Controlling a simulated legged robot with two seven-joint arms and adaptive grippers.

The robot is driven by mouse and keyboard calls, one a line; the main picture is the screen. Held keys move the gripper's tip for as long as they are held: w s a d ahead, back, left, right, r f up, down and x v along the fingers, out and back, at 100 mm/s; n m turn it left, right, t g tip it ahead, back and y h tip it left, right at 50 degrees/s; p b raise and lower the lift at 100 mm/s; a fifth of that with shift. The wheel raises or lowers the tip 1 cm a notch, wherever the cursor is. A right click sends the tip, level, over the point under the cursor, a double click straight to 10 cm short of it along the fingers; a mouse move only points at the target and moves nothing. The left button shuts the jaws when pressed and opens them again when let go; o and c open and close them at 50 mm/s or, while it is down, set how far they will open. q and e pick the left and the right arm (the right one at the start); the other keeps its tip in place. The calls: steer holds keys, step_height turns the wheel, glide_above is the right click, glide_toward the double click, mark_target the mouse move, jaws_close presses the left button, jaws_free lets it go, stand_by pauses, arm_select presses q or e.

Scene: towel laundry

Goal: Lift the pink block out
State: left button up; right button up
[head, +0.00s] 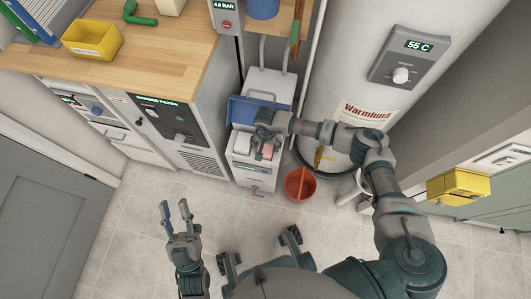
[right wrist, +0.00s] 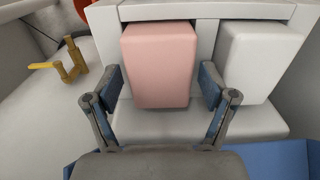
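The pink block (right wrist: 160,62) sits upright in a slot of a white box beside a white block (right wrist: 260,60). In the head view the pink block (head: 267,151) shows just beyond my right gripper, in the top of a small white cabinet (head: 254,175). My right gripper (right wrist: 168,88) is open, with one finger on each side of the pink block's lower part; I cannot tell whether the fingers touch it. The white block (head: 243,143) also shows in the head view. My left gripper (head: 176,212) is open and empty above the floor, away from the cabinet.
A blue lid (head: 243,108) stands open behind the cabinet. A red bucket (head: 300,184) is on the floor to its right. A white boiler tank (head: 345,75) and a yellow valve (right wrist: 70,65) are close by. A wooden counter (head: 150,50) holds a yellow bin (head: 92,39).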

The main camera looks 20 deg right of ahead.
steer(key=c, duration=1.2)
steer(key=shift+w+r, duration=0.1)
jaws_close()
arm_select(q)
steer(key=shift+w+f, duration=0.1)
steer(key=shift+w, duration=0.05)
steer(key=shift+w, duration=0.1)
arm_select(e)
steer(key=shift+r, duration=0.15)
